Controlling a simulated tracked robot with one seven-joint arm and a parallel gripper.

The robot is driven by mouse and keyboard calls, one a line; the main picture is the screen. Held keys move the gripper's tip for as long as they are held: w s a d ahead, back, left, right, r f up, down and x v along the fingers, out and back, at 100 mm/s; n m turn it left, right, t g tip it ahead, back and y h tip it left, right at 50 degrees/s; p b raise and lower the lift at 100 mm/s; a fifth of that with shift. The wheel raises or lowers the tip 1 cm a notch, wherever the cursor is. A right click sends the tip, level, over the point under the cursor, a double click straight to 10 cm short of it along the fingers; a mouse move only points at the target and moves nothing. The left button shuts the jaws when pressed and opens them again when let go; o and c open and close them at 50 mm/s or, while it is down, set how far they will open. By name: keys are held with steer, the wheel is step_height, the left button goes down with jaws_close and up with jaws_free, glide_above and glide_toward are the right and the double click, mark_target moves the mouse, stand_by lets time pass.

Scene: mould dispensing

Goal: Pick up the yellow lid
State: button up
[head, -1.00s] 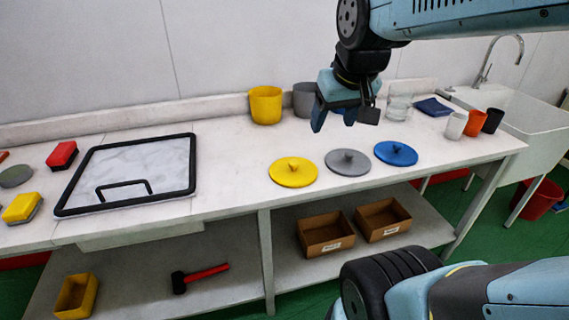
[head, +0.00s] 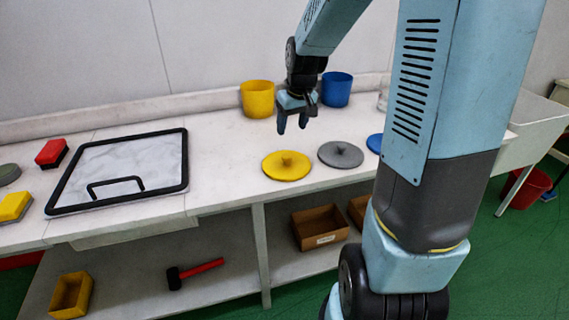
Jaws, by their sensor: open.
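The yellow lid (head: 286,168), a round disc with a small knob on top, lies flat on the white counter near its front edge. My gripper (head: 292,126) points down above and a little behind the lid in the picture. Its two fingers are apart with nothing between them, and it does not touch the lid. The lid is fully in view.
A grey lid (head: 340,155) lies just right of the yellow one, and a blue lid (head: 374,143) is partly hidden by my arm. A yellow pot (head: 257,98) and a blue pot (head: 337,89) stand behind. A black-framed board (head: 125,165) lies left.

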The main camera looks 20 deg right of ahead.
glide_above(287, 156)
steer(key=s, duration=0.1)
step_height(287, 156, down, 8)
steer(key=shift+s+f, duration=0.15)
steer(key=shift+f, duration=0.1)
steer(key=shift+x, duration=2.65)
steer(key=shift+s+d, duration=0.15)
steer(key=shift+c, duration=0.4)
steer(key=c, duration=1)
